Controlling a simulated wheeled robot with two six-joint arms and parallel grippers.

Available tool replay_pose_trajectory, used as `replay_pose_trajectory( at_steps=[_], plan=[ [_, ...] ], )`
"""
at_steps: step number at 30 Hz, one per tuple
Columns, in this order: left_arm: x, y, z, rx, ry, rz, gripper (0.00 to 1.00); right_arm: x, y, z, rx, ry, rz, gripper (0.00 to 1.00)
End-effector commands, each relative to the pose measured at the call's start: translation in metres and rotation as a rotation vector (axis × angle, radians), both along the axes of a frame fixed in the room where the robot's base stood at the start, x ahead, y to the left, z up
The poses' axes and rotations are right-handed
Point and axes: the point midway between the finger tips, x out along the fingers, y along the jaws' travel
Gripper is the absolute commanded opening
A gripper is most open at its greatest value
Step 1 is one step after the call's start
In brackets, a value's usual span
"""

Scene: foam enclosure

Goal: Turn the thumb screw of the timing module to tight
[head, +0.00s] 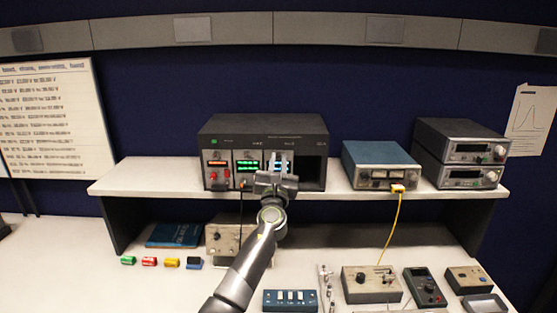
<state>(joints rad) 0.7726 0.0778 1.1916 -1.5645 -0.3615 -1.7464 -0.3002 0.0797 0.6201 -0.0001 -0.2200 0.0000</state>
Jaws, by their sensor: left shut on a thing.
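A dark rack unit (222,130) stands on the raised shelf, with several modules in its front. I cannot read which label names the timing module. My left gripper (273,172) is at the front of the rack, over the lower part of the module left of the dark open bay (312,174). It is shut on a small part there, apparently the thumb screw, which the fingers hide. The screw's turn cannot be seen. My right gripper is not in view.
A teal instrument (380,158) with a yellow cable (396,220) and two stacked grey instruments (461,150) stand right on the shelf (140,182). Below are coloured small blocks (149,261), a blue switch box (290,300), and several meters (371,284).

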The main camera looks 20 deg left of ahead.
Motion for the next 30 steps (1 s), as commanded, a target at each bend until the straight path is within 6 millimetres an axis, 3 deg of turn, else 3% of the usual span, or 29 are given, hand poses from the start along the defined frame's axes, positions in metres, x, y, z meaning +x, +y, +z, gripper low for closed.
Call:
replay_pose_trajectory(
  at_steps=[14,15,20,30],
  plan=[
    [0.0,0.0004,-0.0001,0.016,0.005,0.001,0.0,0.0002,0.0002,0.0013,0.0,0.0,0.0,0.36],
    [0.0,0.0004,-0.0001,0.016,0.005,0.001,0.17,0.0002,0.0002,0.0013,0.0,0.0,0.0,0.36],
    [0.0,0.0004,0.0,0.015,0.004,0.001,0.38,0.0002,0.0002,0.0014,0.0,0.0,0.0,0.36],
    [-0.0018,-0.0001,-0.001,0.015,0.004,0.0,0.39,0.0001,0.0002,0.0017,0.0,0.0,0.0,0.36]
  ],
)
